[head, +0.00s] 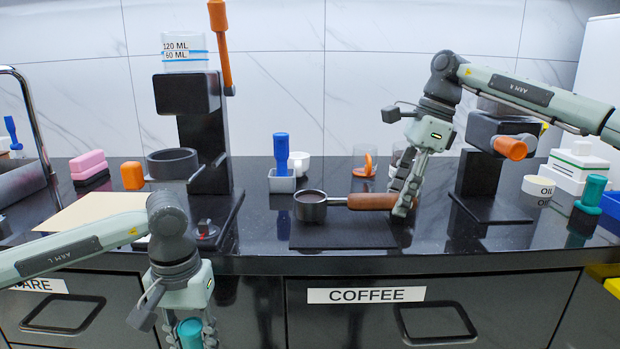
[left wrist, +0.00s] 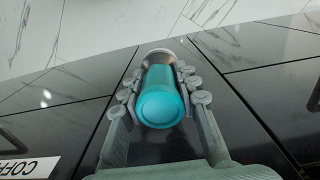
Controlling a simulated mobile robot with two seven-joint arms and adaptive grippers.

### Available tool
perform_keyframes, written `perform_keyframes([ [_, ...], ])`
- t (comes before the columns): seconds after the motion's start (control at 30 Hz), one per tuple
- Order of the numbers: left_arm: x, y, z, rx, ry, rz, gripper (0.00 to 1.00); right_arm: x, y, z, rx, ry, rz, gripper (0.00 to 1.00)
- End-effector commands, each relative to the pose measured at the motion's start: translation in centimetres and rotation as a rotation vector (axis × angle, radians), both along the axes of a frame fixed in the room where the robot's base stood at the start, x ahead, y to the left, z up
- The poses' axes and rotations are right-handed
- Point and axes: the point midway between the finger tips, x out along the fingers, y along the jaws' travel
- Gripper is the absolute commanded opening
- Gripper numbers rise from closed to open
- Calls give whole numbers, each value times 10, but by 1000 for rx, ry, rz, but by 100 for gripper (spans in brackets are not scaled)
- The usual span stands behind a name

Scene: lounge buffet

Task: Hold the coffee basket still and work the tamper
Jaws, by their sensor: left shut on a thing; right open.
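The coffee basket (head: 312,209) is a dark metal cup with a wooden handle (head: 368,201) pointing right. It lies on a dark mat (head: 340,236) on the counter, with dark content inside. My right gripper (head: 406,196) is open, pointing down at the handle's right end; I cannot tell whether its fingers touch it. The tamper (head: 190,334) has a teal handle and is held by my left gripper, low in front of the counter. In the left wrist view its teal end (left wrist: 160,106) and silvery base (left wrist: 158,55) show between the fingers of my left gripper (left wrist: 158,88).
A blue-handled tool (head: 281,150) sits in a small tray (head: 282,184) behind the basket. A beige board (head: 92,215) lies at left. Drawers (head: 440,308) line the counter front.

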Motion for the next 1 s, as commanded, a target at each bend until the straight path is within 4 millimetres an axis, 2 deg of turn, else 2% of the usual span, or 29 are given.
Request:
perform_keyframes([
  [0.17,0,0,-3,0,-1,0,0,0,4,-12,0,1,0,43],
  [0.5,0,0,-4,0,-1,0,0,0,5,-14,0,1,0,43],
  [0.73,0,0,-4,0,-1,0,0,0,5,-14,0,1,0,16],
  [0.8,0,0,-4,0,-1,0,0,0,5,-14,0,1,0,13],
  [0.83,0,0,-4,0,-1,0,0,0,5,-14,0,1,0,24],
  [1.0,0,0,-4,0,-1,0,0,0,5,-14,0,1,0,3],
])
